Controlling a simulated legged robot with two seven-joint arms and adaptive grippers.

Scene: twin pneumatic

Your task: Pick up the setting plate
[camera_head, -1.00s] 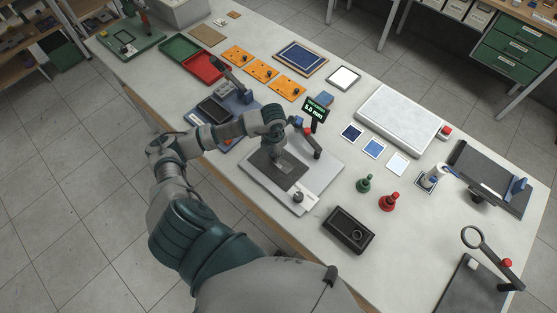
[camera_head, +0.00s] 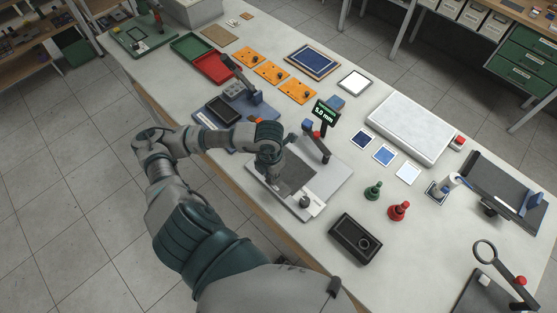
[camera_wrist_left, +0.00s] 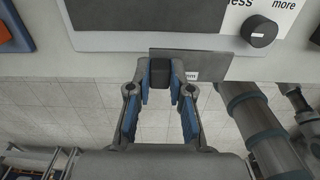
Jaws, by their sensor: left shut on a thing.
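My left gripper (camera_head: 271,180) is over the near left edge of the pale gauge base (camera_head: 327,182). In the left wrist view, the gripper (camera_wrist_left: 160,76) is shut on a small dark block that appears to be the grip of the setting plate. The setting plate (camera_wrist_left: 210,64) is a thin grey piece with a small white "mm" label, partly hidden by the fingers. It overlaps the table's edge in that view; its height is unclear. In the head view, I cannot make it out beside my gripper. My right gripper is not in view.
The base carries a dark pad (camera_head: 299,174), a knob (camera_head: 305,202) and an arm with a red part (camera_head: 317,147). A display (camera_head: 325,113) reads 5.0 mm. A black box (camera_head: 354,238) and green and red stamps (camera_head: 399,210) stand to the right.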

